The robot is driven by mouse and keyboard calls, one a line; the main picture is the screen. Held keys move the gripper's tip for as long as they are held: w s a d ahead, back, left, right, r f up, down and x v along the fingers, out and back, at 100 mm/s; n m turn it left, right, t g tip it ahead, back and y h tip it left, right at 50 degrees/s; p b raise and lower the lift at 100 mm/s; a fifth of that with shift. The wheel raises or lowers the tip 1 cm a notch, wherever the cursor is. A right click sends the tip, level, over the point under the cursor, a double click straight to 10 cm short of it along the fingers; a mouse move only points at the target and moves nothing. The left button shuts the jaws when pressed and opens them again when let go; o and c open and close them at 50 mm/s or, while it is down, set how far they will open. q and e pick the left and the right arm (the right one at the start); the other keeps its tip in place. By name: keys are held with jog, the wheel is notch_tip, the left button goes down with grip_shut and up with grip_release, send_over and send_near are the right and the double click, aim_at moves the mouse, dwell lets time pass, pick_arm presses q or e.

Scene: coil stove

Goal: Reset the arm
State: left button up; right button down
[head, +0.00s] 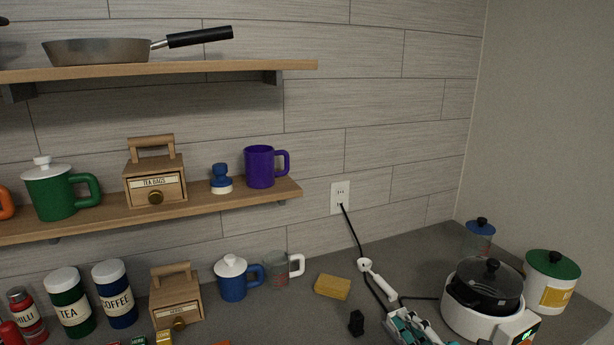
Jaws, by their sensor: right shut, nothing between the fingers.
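My right gripper (402,322), a teal and white mechanism, shows at the bottom edge, right of centre, over the grey counter. It is shut with nothing held. Only its front part is in the frame, and the lower part is cut off. My left gripper is not in view.
A white cooker with a black lidded pot (487,287) and a green-lidded canister (551,280) stand right of the gripper. A wooden shelf (290,188) holds mugs above the counter.

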jog(key=s+d+f+m+g+h, duration=0.1)
jog(key=s+d+f+m+h, duration=0.1)
jog(key=s+f+m+h, duration=0.1)
jog(key=s+d+f+m+g+h, duration=0.2)
jog(key=s+f+m+h, duration=0.2)
jog(key=m, duration=0.4)
jog(key=s+d+f+m+g+h, duration=0.1)
jog(key=s+f+m+g+h, duration=0.1)
jog(key=f+m, duration=0.4)
jog(key=shift+s+d+h, duration=0.2)
jog(key=shift+s+h, duration=0.25)
jog(key=shift+s+d+h, duration=0.2)
jog(key=shift+s+h, duration=0.25)
jog(key=s+a+f+m+g+y, duration=0.1)
jog(key=s+a+f+m+g, duration=0.15)
jog(key=s, duration=0.35)
jog(key=s+a+f+m+g, duration=0.1)
jog(key=s+f+g, duration=0.2)
jog(key=s, duration=0.4)
jog(key=s+a+f+m+g+y, duration=0.1)
jog(key=s+f+g, duration=0.15)
jog(key=s, duration=0.35)
notch_tip(320, 180, down, 25)
jog(key=g, duration=0.2)
jog(key=s+d+f+g+b, duration=0.1)
jog(key=s+d+f, duration=0.2)
jog(key=s+f, duration=1.4)
jog(key=shift+s+f, duration=0.15)
jog(key=shift+f, duration=0.55)
